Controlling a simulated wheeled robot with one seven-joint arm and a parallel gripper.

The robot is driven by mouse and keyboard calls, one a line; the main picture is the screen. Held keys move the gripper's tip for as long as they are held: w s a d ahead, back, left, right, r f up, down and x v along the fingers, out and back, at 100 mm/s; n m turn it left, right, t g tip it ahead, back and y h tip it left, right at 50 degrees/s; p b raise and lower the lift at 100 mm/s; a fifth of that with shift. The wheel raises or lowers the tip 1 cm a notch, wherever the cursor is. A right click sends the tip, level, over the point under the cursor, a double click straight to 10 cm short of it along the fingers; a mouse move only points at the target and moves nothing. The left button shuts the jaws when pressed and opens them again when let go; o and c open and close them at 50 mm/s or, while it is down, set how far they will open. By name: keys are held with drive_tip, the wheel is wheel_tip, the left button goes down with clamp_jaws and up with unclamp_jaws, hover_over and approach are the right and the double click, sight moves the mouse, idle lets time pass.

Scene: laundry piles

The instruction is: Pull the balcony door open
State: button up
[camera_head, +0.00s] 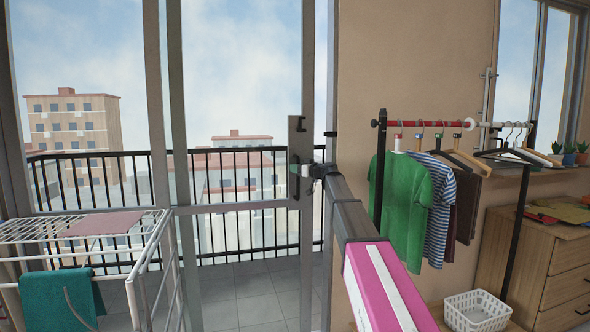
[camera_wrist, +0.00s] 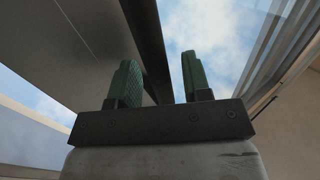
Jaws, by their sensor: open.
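The balcony door (camera_head: 308,75) is a grey-framed glass door with a dark handle (camera_head: 295,178) on its right upright. A narrow strip of outside shows between that upright and the wall-side frame (camera_head: 333,75). My gripper (camera_head: 306,171) is at handle height, close beside the handle on its right. In the wrist view my gripper (camera_wrist: 160,83) has its two green fingers apart, with no object clasped. A dark upright bar (camera_wrist: 148,45) runs behind the gap between the fingers. I cannot tell whether the fingers touch the door or handle.
A white drying rack (camera_head: 130,240) with a teal cloth (camera_head: 60,300) stands at the left before the glass. A clothes rail (camera_head: 378,170) with hanging shirts, a white basket (camera_head: 477,312) and a wooden dresser (camera_head: 560,270) are at the right. A black railing (camera_head: 240,150) bounds the balcony.

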drive_tip(key=shift+x, duration=0.8)
clamp_jaws()
approach(176, 171)
drive_tip(key=x, duration=0.5)
drive_tip(key=shift+w+f, duration=0.1)
unclamp_jaws()
